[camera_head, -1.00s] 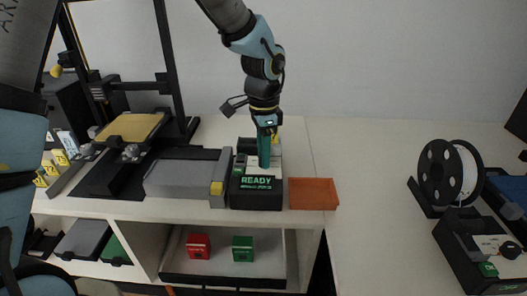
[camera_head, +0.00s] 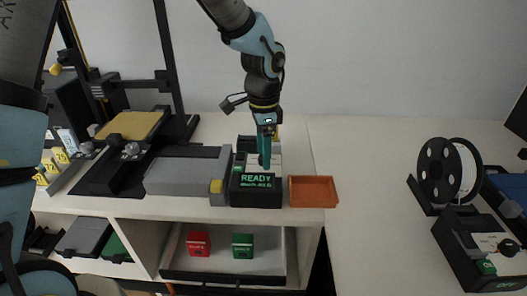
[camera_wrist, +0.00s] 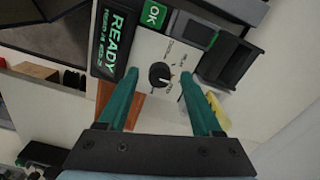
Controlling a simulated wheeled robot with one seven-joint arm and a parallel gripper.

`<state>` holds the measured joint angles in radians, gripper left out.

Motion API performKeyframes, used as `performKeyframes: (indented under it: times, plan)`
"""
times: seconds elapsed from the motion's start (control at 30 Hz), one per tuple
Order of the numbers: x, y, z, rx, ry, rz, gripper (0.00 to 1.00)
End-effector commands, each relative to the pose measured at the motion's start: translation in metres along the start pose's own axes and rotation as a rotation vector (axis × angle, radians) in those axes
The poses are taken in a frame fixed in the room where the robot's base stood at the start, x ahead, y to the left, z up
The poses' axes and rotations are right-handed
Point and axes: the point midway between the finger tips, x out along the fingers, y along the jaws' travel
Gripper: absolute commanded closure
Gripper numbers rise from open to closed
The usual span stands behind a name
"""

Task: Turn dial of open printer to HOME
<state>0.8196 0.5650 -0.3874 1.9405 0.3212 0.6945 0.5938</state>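The open printer (camera_head: 185,175) stands on the left table. Its black control box at the front right has a green READY display (camera_head: 256,181), also seen sideways in the wrist view (camera_wrist: 113,43). In the wrist view the black dial (camera_wrist: 160,76) sits on the box's white panel (camera_wrist: 150,50), with a white pointer mark and small labels too small to read surely. My gripper (camera_wrist: 160,73) is open, its two teal fingers on either side of the dial in the picture; I cannot tell whether they touch it. In the head view my gripper (camera_head: 265,164) points down over the box, hiding the dial.
A green OK button (camera_wrist: 154,15) and a black slotted block (camera_wrist: 232,58) flank the dial panel. An orange tray (camera_head: 313,191) stands right of the box. A filament spool (camera_head: 448,172) stands far right.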

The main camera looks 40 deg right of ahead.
Motion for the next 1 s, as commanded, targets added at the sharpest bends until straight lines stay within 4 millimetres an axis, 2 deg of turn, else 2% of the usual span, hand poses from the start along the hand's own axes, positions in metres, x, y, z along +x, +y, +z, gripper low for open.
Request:
performKeyframes:
  times: [0.2, 0.33, 0.7, 0.83, 1.0]
  plan:
    - [0.0, 0.0, 0.0, -0.001, -0.001, 0.0, 0.34]
    - [-0.009, -0.001, 0.0, -0.001, 0.002, -0.003, 0.34]
    - [-0.078, -0.001, 0.0, -0.002, 0.002, -0.005, 0.34]
    - [-0.096, -0.001, 0.0, 0.0, 0.001, -0.003, 0.34]
    - [-0.107, 0.0, 0.0, 0.0, 0.0, 0.0, 0.34]
